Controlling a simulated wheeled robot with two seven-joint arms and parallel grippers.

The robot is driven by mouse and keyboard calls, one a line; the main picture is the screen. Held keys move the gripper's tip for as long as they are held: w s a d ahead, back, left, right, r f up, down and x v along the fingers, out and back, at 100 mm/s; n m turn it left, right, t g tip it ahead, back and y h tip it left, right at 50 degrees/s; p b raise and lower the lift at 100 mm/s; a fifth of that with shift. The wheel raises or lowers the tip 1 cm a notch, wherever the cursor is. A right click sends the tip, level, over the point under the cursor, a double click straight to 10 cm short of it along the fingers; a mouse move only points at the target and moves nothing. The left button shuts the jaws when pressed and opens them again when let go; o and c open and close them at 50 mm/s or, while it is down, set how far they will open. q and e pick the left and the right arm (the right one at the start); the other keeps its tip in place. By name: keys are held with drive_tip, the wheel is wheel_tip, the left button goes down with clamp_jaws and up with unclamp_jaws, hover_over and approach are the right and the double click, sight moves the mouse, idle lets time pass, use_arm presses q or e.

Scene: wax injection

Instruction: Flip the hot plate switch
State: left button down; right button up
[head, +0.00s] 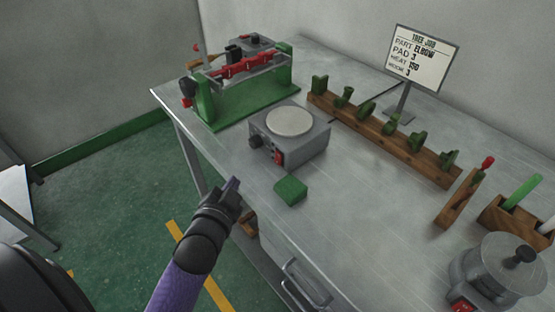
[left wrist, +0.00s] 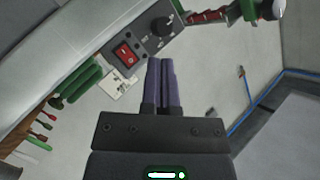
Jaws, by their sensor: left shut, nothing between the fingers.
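The hot plate (head: 308,142) is a grey box with a round pale top, standing near the table's front edge. Its front face carries a red switch (head: 279,158) and a black knob (head: 255,140). In the left wrist view the red switch (left wrist: 124,56) lies left of the fingertips and the knob (left wrist: 160,27) beyond them. My left gripper (head: 234,184) has its purple fingers together with nothing between them, in front of and below the hot plate, apart from the switch. The fingers also show in the left wrist view (left wrist: 160,64). My right gripper is not in view.
A green block (head: 291,190) lies on the table (head: 345,215) just in front of the hot plate. A green-framed device (head: 225,103) stands behind left. A wooden rack (head: 375,131) with green parts, a sign (head: 422,58) and a round pot (head: 500,265) stand to the right.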

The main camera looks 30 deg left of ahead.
sight(265, 180)
use_arm(q)
drive_tip(key=w+d+b, duration=0.1)
drive_tip(key=w, duration=0.1)
drive_tip(key=w+b, duration=0.1)
drive_tip(key=w, duration=0.1)
drive_tip(key=w+d+f+b, duration=0.1)
drive_tip(key=w, duration=0.1)
drive_tip(key=shift+w+d, duration=0.2)
drive_tip(key=shift+d, duration=0.1)
drive_tip(key=shift+w+d+f+b, duration=0.1)
drive_tip(key=shift+w+d+b, duration=0.2)
drive_tip(key=shift+w, duration=0.45)
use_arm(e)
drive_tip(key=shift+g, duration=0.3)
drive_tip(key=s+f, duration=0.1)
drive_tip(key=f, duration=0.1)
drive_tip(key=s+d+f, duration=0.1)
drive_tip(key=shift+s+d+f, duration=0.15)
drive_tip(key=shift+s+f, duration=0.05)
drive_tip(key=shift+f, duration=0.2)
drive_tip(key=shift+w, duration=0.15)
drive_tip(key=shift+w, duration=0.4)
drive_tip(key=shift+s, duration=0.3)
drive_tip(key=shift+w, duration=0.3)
use_arm(q)
drive_tip(key=shift+w+d, duration=0.1)
drive_tip(key=shift+w, duration=0.05)
